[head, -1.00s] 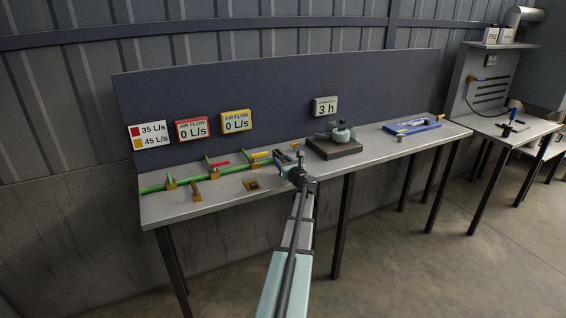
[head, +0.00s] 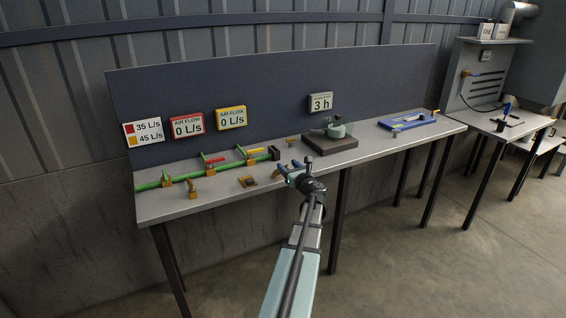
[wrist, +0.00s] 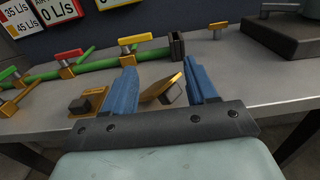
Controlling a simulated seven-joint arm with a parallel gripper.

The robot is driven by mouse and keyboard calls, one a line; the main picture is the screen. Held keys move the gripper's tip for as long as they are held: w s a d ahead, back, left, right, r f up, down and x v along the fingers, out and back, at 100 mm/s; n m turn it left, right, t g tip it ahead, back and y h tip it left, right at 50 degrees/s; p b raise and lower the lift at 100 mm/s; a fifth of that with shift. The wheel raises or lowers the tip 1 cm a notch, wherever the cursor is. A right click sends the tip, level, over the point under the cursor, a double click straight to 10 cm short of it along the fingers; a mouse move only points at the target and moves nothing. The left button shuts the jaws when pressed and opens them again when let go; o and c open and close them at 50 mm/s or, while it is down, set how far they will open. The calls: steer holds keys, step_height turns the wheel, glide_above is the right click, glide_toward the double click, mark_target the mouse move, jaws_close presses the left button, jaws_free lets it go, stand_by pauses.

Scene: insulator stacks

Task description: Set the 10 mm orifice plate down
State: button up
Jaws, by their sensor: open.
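My gripper (head: 289,168) is open above the bench near its front edge, and it also shows in the wrist view (wrist: 160,68). A brass-coloured plate (wrist: 160,87) with a dark grip block lies between the two blue fingers in the wrist view, closer to the right finger. It looks tilted; I cannot tell whether it touches that finger. A second brass plate (wrist: 90,102) with a dark block lies flat on the bench left of the left finger, and shows in the head view (head: 248,182). No size marking is readable on either plate.
A green pipe (head: 208,169) with red and yellow valve handles runs along the bench's (head: 350,165) left part, ending in a dark flange (head: 275,153). A small brass piece (head: 192,190) stands in front. A dark block (head: 330,145) bears a grey-green device. A blue tray (head: 407,121) lies further right.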

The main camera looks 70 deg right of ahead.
steer(key=v, duration=0.3)
steer(key=shift+s+a, duration=0.1)
stand_by(0.4)
